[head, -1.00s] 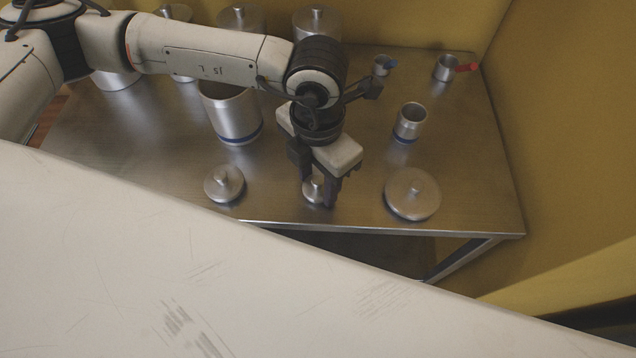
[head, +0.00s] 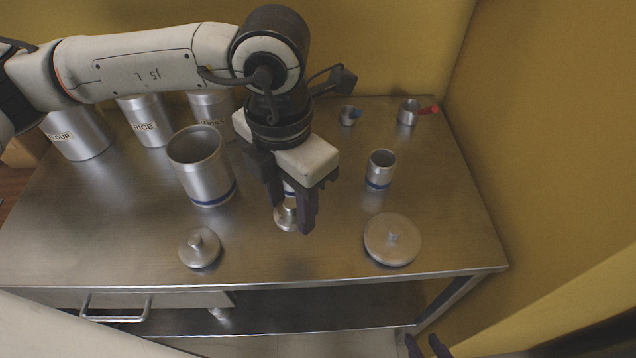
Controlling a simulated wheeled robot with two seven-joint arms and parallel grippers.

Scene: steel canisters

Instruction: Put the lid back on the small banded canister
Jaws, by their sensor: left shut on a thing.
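The small banded canister (head: 380,170) stands open and upright, with a blue band near its base, right of my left gripper. My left gripper (head: 291,212) points down and is shut on a small steel lid (head: 286,219), which appears raised above the table. The fingers partly cover this lid. A larger open canister (head: 200,168) with a blue band stands to the left. My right gripper (head: 424,342) shows only as two dark fingertips, apart, at the bottom edge.
A medium lid (head: 199,249) and a large lid (head: 391,240) lie near the steel table's (head: 330,258) front edge. Labelled canisters, including one marked rice (head: 148,120), stand at the back left.

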